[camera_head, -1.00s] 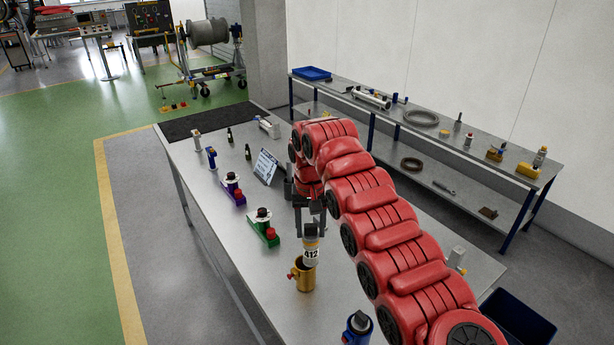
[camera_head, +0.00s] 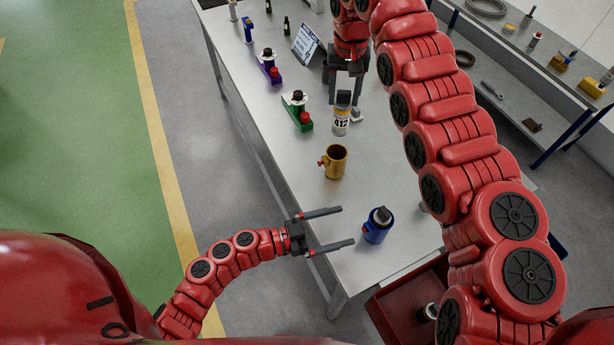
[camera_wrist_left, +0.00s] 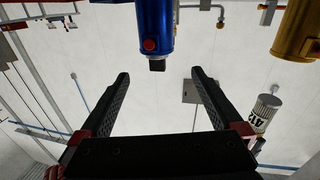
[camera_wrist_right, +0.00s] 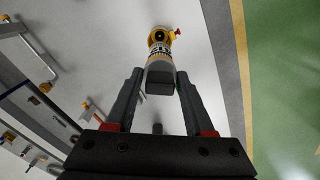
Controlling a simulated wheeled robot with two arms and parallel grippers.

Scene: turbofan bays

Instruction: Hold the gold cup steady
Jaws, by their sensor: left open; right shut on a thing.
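The gold cup (camera_head: 334,164) stands upright on the table, with a red knob on its left side. In the left wrist view the cup (camera_wrist_left: 298,32) is at the upper right, partly cut off. My left gripper (camera_head: 348,225) is open and empty, near the table's left edge, in front of the cup and apart from it. My right gripper (camera_head: 344,99) is shut on a bottle labelled 412 (camera_head: 341,122). In the head view the bottle shows just beyond the cup's rim, with a small gap; it also shows in the right wrist view (camera_wrist_right: 160,66).
A blue canister (camera_head: 377,226) with a dark top stands to the right of my left gripper. A green holder (camera_head: 297,112), a purple holder (camera_head: 269,68) and a tilted sign (camera_head: 306,43) are farther back. A red bin (camera_head: 400,308) is at the near right.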

